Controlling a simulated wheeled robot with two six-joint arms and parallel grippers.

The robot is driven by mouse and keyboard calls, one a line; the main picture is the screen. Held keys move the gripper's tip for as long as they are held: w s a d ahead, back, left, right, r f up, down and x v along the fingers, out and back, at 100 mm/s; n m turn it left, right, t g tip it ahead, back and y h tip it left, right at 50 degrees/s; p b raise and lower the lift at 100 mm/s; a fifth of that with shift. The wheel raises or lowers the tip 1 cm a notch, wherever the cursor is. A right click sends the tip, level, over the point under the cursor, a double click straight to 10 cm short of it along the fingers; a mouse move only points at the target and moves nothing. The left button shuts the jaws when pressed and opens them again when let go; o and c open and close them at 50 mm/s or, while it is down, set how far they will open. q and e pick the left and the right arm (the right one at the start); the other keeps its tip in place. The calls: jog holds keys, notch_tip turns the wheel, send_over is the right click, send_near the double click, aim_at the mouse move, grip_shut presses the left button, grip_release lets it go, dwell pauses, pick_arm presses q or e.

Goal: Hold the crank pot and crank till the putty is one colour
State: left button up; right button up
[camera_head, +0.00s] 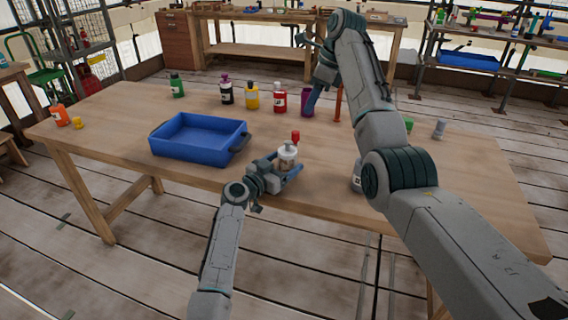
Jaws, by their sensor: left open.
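The crank pot (288,155) is a small pale cylinder with a red knob (295,136) on top. It stands upright near the front edge of the wooden table (330,165). My left gripper (284,171) is open at the pot, with its fingers on either side of it; whether they touch it I cannot tell. The putty inside the pot is not visible.
A blue tray (200,154) lies left of the pot. Green (177,86), dark (226,92), yellow (252,96) and red (279,98) bottles stand along the back. An orange bottle (60,115) stands far left. My right arm hides part of the table's right side.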

pick_arm(q)
jog(key=shift+w+d, duration=0.15)
jog(key=shift+w, duration=0.05)
jog(key=c, duration=1.1)
jog(key=shift+c, duration=0.2)
